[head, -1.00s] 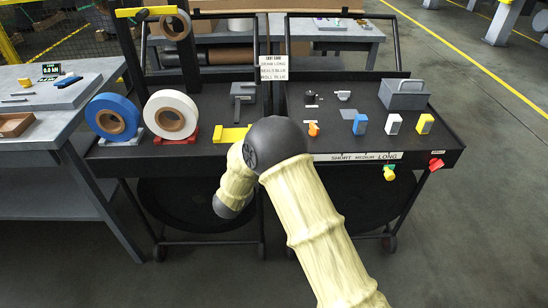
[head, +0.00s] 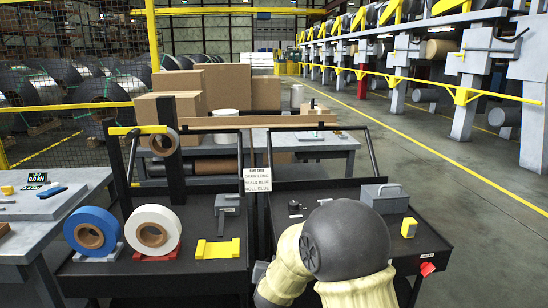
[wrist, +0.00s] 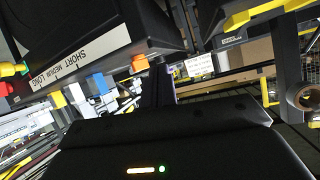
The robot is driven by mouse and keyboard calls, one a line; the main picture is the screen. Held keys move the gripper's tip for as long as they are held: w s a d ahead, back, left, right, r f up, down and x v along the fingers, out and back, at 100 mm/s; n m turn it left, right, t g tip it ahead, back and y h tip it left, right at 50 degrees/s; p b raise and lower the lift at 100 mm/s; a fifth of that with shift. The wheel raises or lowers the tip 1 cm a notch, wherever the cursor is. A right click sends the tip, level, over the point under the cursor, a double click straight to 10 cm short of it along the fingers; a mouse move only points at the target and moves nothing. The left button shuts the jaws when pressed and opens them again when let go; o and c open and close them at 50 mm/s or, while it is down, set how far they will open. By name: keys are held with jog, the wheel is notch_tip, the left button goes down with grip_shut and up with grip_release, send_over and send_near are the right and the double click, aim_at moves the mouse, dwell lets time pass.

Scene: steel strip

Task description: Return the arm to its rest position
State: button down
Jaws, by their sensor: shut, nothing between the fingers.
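My arm, covered in a cream sleeve with a dark round elbow joint (head: 345,240), shows at the bottom right of the head view, over the front of the black cart (head: 205,277). My gripper is out of the head view. In the wrist view its dark housing fills the bottom, with small lights on it, and the narrow fingers (wrist: 163,84) stand up from its middle. They are together with nothing between them. The cart's label strip reading short, medium, long (wrist: 78,62) shows tilted at the upper left of that view.
On the cart stand a blue tape roll (head: 78,248), a white tape roll (head: 135,238), a yellow bracket (head: 217,249) and a grey case with a handle (head: 385,200). A grey table (head: 85,185) is at left. Open floor (head: 470,235) lies at right.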

jog(key=s+d+f+n+g+y, duration=0.1)
jog(key=s+d+g, duration=0.5)
jog(key=s, duration=0.8)
jog(key=s+d+f+n+g, duration=0.1)
jog(key=s+d+g, duration=0.3)
jog(key=s+d, duration=0.7)
jog(key=w+a+p+v, duration=0.1)
jog(key=w+p+v, duration=0.1)
jog(key=p+v, duration=0.9)
jog(key=w+a+r+p+v, duration=0.1)
jog(key=p+v, duration=1)
jog(key=shift+w+a, duration=0.3)
jog(key=shift+w, duration=0.1)
jog(key=shift+w, duration=0.1)
